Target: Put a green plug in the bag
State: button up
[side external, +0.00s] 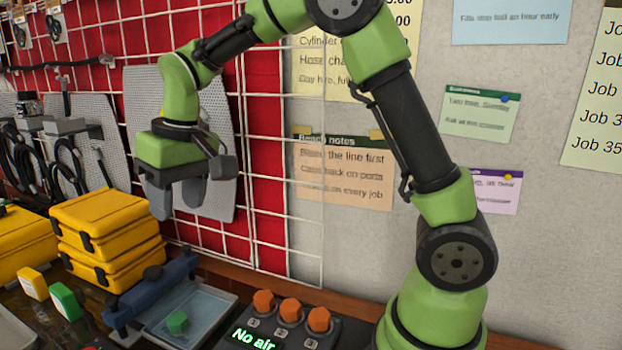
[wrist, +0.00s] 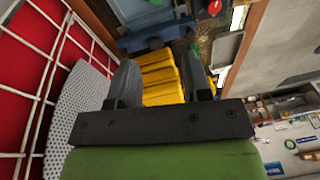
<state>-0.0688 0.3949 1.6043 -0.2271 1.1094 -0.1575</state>
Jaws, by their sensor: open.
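A green plug (side external: 177,321) lies in a shallow grey-blue tray (side external: 215,303) at the lower front of the side view. My gripper (side external: 178,200) is raised well above the bench, over the yellow cases and in front of the wire grid. Its two dark grey fingers are apart with nothing between them; they also show in the wrist view (wrist: 163,80). I cannot make out the plug in the wrist view. I cannot pick out a bag for certain in either view.
Stacked yellow cases (side external: 107,235) stand below my gripper. A blue bar-shaped fixture (side external: 150,292) stands beside the tray. A small green box (side external: 65,301) and a yellow box (side external: 33,283) are at left. A panel (side external: 288,330) with orange knobs reads "No air". Wire grid (side external: 290,150) stands behind.

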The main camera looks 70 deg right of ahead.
jog(key=s+r+m+t, duration=0.1)
jog(key=s+r+t, duration=0.1)
jog(key=s, duration=0.8)
jog(key=s+r+m+t+y, duration=0.1)
jog(key=s+r+t, duration=0.2)
jog(key=s, duration=0.7)
jog(key=shift+s+d+r+m, duration=0.2)
jog(key=shift+d+r+m, duration=0.15)
jog(key=shift+m, duration=0.05)
